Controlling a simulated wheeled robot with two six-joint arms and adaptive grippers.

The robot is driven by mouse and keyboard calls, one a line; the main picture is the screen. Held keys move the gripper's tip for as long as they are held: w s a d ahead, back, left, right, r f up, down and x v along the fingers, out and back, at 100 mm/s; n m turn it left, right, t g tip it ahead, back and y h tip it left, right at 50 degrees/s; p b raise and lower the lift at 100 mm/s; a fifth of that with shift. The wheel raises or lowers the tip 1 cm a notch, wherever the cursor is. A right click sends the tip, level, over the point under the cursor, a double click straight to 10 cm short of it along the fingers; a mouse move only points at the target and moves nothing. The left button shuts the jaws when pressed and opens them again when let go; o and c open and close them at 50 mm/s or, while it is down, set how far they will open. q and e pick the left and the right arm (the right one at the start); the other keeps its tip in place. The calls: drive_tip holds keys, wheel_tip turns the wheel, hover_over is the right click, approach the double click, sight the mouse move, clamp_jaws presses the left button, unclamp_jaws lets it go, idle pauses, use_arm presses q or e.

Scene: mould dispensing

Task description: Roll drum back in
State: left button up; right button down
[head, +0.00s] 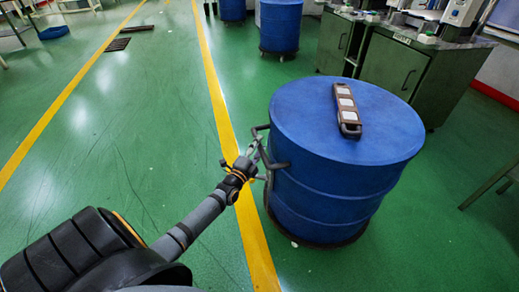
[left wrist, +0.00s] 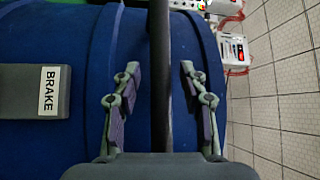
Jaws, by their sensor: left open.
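A large blue drum (head: 335,195) stands upright on a dark low base on the green floor, right of centre in the head view. A dark handle (head: 264,129) sticks out from its left side. My left gripper (head: 257,155) is beside the drum at this handle. In the left wrist view my left gripper (left wrist: 160,72) is open, with a dark vertical bar (left wrist: 159,100) between its fingers, apparently part of the handle. The blue drum wall (left wrist: 85,35) lies behind, and a dark block with a BRAKE label (left wrist: 48,90) is at left. My right gripper is not seen.
A brown bar with pale labels (head: 346,108) lies on the drum lid. A green cabinet bench (head: 395,66) with machines stands behind at right. More blue drums (head: 281,25) stand at the back.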

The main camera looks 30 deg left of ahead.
use_arm(q)
drive_tip(key=shift+w, duration=0.25)
clamp_jaws()
idle(0.3)
